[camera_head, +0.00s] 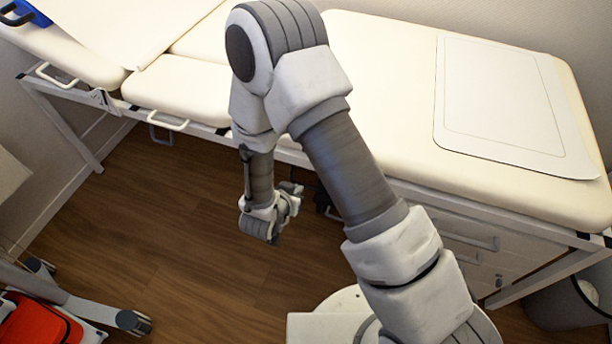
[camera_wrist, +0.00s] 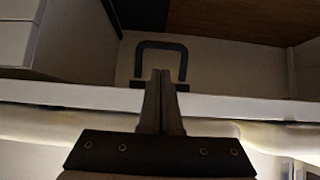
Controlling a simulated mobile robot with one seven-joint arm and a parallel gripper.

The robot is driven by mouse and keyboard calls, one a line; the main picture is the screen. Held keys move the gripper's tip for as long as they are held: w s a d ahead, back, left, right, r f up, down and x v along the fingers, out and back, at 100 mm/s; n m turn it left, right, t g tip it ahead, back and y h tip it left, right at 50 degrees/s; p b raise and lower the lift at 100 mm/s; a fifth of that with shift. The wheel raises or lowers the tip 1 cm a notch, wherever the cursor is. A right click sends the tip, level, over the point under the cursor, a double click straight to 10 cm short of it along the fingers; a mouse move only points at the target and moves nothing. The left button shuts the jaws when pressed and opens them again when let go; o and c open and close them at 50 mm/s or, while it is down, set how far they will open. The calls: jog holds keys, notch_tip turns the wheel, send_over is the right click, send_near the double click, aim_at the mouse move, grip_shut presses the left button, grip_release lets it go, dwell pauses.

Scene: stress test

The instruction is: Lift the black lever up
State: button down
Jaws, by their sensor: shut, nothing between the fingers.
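The black lever (camera_wrist: 161,45) is a dark U-shaped loop in the wrist view, beside the white frame rail (camera_wrist: 60,95) of the padded table. My gripper (camera_wrist: 160,73) is shut, with its two fingers together and nothing between them. Its fingertips overlap the lever's opening in the picture, between the two legs. I cannot tell whether they touch it or how deep they reach. In the head view my gripper (camera_head: 294,189) is low, at the table's near side. A small dark part (camera_head: 322,200) shows beside it under the table edge; I cannot tell if it is the lever.
The cream padded table (camera_head: 390,60) spans the back, with a white sheet (camera_head: 500,95) on it. Drawers (camera_head: 470,235) stand under its right part. White handles (camera_head: 168,123) stick out at left. A wheeled stand (camera_head: 75,305) with a red item is front left. Wooden floor (camera_head: 180,220) is clear between.

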aim_at(306, 187)
dwell(0.3)
jog(key=b+x, duration=0.3)
jog(key=x, duration=0.7)
jog(key=shift+b, duration=0.35)
jog(key=shift+s+r+p, duration=0.1)
jog(key=shift+r+p, duration=0.05)
jog(key=shift+p, duration=0.2)
jog(key=shift+s+a+r+g+y+p, duration=0.15)
jog(key=shift+s+g+y+p, duration=0.15)
jog(key=shift+g+p, duration=0.95)
jog(key=g+p, duration=0.1)
jog(key=p, duration=0.2)
jog(key=s+r+g+y+p, duration=0.1)
jog(key=p, duration=0.3)
jog(key=g+p, duration=0.1)
jog(key=p, duration=0.3)
jog(key=shift+s+a+r, duration=0.15)
jog(key=shift+a+r, duration=0.05)
jog(key=shift+r, duration=0.5)
